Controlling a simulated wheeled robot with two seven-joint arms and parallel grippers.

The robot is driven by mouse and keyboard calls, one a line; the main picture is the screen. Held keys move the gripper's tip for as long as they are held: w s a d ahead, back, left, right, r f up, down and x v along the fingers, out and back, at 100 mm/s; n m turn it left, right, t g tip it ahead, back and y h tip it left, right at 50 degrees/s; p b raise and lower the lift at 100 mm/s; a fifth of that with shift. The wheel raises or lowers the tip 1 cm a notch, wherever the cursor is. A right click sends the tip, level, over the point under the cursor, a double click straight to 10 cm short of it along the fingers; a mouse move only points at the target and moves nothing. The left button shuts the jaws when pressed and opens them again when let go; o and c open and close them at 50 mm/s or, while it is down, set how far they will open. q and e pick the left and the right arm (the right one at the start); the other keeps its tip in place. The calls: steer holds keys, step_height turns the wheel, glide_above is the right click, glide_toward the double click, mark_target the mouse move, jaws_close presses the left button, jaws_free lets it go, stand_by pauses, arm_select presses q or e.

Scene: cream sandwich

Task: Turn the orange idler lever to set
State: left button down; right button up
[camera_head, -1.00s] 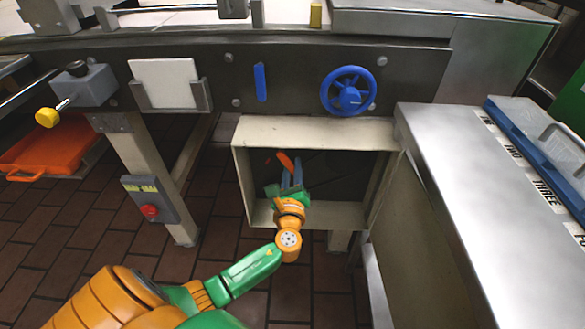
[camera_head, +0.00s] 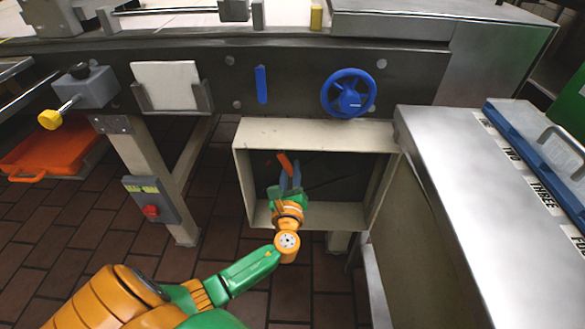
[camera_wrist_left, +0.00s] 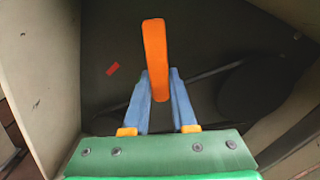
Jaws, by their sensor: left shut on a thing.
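The orange idler lever (camera_head: 285,160) is inside the open cream box (camera_head: 315,133) under the machine's front panel. In the left wrist view the lever (camera_wrist_left: 154,50) stands nearly upright, and its lower end is between the blue fingers. My left gripper (camera_head: 289,177) reaches into the box from the front and is shut on the lever; it also shows in the left wrist view (camera_wrist_left: 159,88). A small red mark (camera_wrist_left: 113,69) is on the dark back wall, left of the lever. My right gripper is not in view.
The box walls surround my left gripper closely. A blue handwheel (camera_head: 347,93) and a blue handle (camera_head: 261,84) are on the panel above. A steel counter (camera_head: 450,150) stands at right. A red-button switch box (camera_head: 150,198) is on the left leg.

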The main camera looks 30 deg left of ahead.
arm_select(q)
steer(key=shift+s+a+f+m+p, duration=0.1)
steer(key=shift+s+a+m+p, duration=0.15)
steer(key=shift+m, duration=0.3)
steer(key=shift+s+a+f+m+p, duration=0.15)
steer(key=shift+m+p, duration=0.2)
steer(key=shift+m, duration=0.2)
steer(key=m, duration=0.1)
steer(key=a+m+p, duration=0.1)
steer(key=shift+s+f+m, duration=0.1)
steer(key=shift+s+m, duration=0.1)
steer(key=shift+m, duration=0.1)
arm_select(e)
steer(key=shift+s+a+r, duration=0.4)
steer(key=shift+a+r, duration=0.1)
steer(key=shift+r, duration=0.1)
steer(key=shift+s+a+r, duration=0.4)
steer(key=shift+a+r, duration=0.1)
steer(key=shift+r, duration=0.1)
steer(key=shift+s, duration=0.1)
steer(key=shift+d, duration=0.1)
arm_select(q)
steer(key=c, duration=0.7)
jaws_free()
steer(key=shift+s, duration=0.1)
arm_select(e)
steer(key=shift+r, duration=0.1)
